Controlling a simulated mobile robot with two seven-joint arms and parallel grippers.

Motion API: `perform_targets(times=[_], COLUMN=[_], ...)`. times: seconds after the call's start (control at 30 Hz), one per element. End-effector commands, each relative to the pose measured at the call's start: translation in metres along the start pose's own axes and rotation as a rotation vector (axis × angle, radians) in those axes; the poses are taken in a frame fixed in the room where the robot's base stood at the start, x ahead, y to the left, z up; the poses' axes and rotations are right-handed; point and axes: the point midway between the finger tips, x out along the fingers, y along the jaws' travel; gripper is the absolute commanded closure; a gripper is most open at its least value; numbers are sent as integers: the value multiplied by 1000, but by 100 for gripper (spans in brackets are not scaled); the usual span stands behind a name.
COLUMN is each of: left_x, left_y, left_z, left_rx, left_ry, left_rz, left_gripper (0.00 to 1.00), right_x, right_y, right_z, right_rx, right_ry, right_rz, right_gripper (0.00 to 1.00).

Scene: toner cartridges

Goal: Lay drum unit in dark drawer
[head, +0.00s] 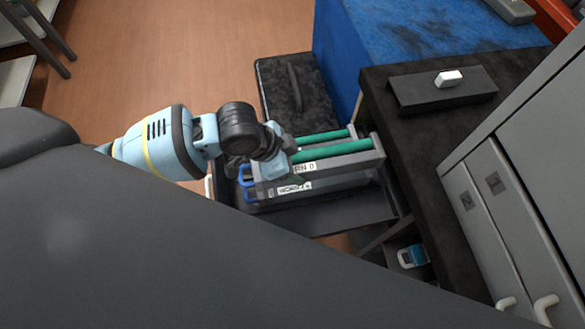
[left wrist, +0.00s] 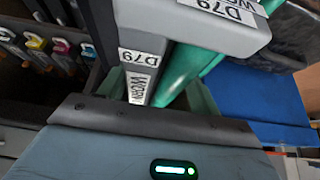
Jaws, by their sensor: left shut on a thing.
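A grey drum unit (head: 345,165) with a green roller and a white label shows at the middle of the head view. My left gripper (head: 281,160) is shut on it near its left end. In the left wrist view, grey casing (left wrist: 215,33) with labels reading "D79" and green rollers fills the upper middle. A second green roller (head: 327,136) shows just behind, and another label is lower down; I cannot tell clearly which parts belong to one unit. The dark drawer (head: 340,217) is open beneath them. Whether the held unit touches its floor is unclear. My right gripper is out of view.
A dark-topped desk (head: 430,135) with a black block and a white item stands right of the drawer. A blue surface (head: 385,30) and a dark case (head: 280,90) are behind. Grey cabinets (head: 510,190) stand at right. Several coloured cartridges (left wrist: 38,45) show in the left wrist view.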

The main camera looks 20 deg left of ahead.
Motion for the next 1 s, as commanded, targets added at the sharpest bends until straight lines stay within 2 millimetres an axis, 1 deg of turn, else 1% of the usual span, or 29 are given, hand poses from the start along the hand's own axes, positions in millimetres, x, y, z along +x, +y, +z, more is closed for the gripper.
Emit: perform_targets(times=[0.03, 0.17, 0.4, 0.47, 0.73, 1.0], left_x=[-1, 3, 29, 32, 33, 38], left_y=[0, 0, 0, 0, 0, 0], left_z=[-2, 0, 15, 17, 16, 20], left_rx=[1, 0, -2, 0, 1, 0], left_ry=[5, 4, 2, 3, 5, 5], left_rz=[-1, 0, 1, 0, -1, -1], left_gripper=[87, 87, 87, 87, 87, 87], right_x=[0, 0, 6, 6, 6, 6], right_y=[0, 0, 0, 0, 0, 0], right_z=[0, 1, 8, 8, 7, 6], right_rx=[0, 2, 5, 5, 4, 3], right_ry=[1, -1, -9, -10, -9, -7], right_rz=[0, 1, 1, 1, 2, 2], right_gripper=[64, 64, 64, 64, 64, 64])
